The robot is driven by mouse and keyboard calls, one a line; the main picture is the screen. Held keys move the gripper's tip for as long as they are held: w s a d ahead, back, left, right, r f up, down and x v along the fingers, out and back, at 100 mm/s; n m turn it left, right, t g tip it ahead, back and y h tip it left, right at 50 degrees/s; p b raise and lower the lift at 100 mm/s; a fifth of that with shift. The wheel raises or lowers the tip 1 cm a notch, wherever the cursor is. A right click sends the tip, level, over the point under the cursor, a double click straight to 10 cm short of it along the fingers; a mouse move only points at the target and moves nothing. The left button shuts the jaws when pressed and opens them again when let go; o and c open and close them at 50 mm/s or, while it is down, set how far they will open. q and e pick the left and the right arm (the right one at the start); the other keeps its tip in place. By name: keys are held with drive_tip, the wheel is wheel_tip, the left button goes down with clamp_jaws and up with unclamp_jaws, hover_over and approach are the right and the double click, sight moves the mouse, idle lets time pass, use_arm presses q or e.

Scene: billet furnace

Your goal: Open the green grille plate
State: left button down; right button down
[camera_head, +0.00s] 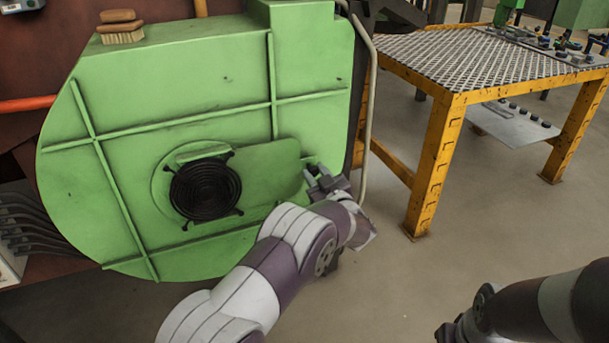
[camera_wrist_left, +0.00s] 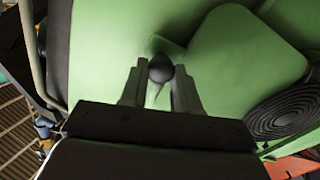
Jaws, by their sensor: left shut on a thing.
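The green grille plate (camera_head: 265,168) is a rounded flat plate on the front of the large green housing (camera_head: 180,85). It extends right from the round black grille (camera_head: 205,189), which is uncovered. In the left wrist view the plate (camera_wrist_left: 235,50) lies right of centre, with the grille (camera_wrist_left: 285,112) beyond it. My left gripper (camera_head: 318,180) is at the plate's right end. It is shut on a dark round knob (camera_wrist_left: 160,68) beside the plate's edge; how the knob joins the plate is hard to see. Part of my right arm shows at bottom right; its jaws cannot be made out.
A yellow table (camera_head: 445,150) with a metal mesh top stands to the right, with small parts on its far side. A brush (camera_head: 120,28) lies on top of the housing. A pale pipe (camera_head: 369,110) runs down the housing's right side. The floor between housing and table is clear.

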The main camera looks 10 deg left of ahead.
use_arm(q)
drive_tip(key=shift+w+d, duration=0.4)
drive_tip(key=shift+d, duration=0.25)
drive_tip(key=c, duration=0.8)
unclamp_jaws()
drive_tip(key=shift+s, duration=0.1)
drive_tip(key=p+v, duration=0.3)
drive_tip(key=v, duration=0.9)
drive_tip(key=shift+s+d, duration=0.15)
drive_tip(key=shift+s, duration=0.05)
